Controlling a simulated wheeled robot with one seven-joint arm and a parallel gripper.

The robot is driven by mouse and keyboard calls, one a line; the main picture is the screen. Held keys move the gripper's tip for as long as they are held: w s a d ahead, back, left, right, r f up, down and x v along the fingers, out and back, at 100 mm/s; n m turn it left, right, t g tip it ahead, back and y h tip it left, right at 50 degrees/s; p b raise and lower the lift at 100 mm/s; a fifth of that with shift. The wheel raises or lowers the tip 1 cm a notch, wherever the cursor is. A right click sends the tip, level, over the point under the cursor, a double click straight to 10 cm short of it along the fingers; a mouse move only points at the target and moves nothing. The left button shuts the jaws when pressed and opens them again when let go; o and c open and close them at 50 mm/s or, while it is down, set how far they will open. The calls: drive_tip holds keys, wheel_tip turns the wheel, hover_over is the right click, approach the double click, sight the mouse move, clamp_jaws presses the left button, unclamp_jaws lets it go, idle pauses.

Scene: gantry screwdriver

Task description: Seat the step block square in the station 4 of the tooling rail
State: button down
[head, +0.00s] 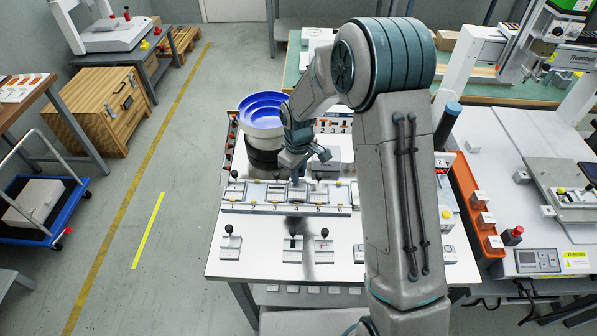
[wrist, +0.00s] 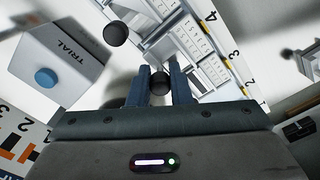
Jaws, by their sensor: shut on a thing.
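My gripper (head: 297,176) is over the tooling rail (head: 260,208), around the station marked 4 in the head view. In the wrist view my gripper (wrist: 161,88) has its two blue-grey fingers shut on a round black knob (wrist: 158,83), which I take as the step block's handle. The block's body is mostly hidden by the fingers and palm, so I cannot tell whether it touches the rail or is square. The rail (wrist: 205,68) shows labelled pockets and the numbers 4, 3, 2 and 1 along its edge in the wrist view.
Another black knob (wrist: 115,33) stands close by in the wrist view. A grey box marked TRIAL with a blue button (wrist: 46,77) is at left. Knobbed fixtures (head: 230,241) stand along the table's front. A blue bowl (head: 262,110) is behind the rail.

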drive_tip(key=shift+f+b, duration=0.4)
drive_tip(key=shift+f, duration=0.25)
drive_tip(key=c, duration=1.3)
unclamp_jaws()
drive_tip(key=shift+o, duration=0.2)
drive_tip(key=shift+r, duration=0.1)
wheel_tip(320, 180, up, 14)
drive_tip(key=s+d+r+m+t, duration=0.1)
drive_tip(key=s+d+r+m, duration=0.1)
drive_tip(key=s, duration=0.6)
drive_tip(key=s+d+r+m+t, duration=0.1)
drive_tip(key=s+d+r+m, duration=0.2)
drive_tip(key=s+d, duration=0.3)
drive_tip(key=s+d+r+m+p, duration=0.1)
drive_tip(key=s+d+m, duration=0.3)
drive_tip(key=s, duration=0.6)
drive_tip(key=shift+d+r+m+t, duration=0.3)
drive_tip(key=shift+r+m+t, duration=0.1)
drive_tip(key=shift+r+m, duration=0.3)
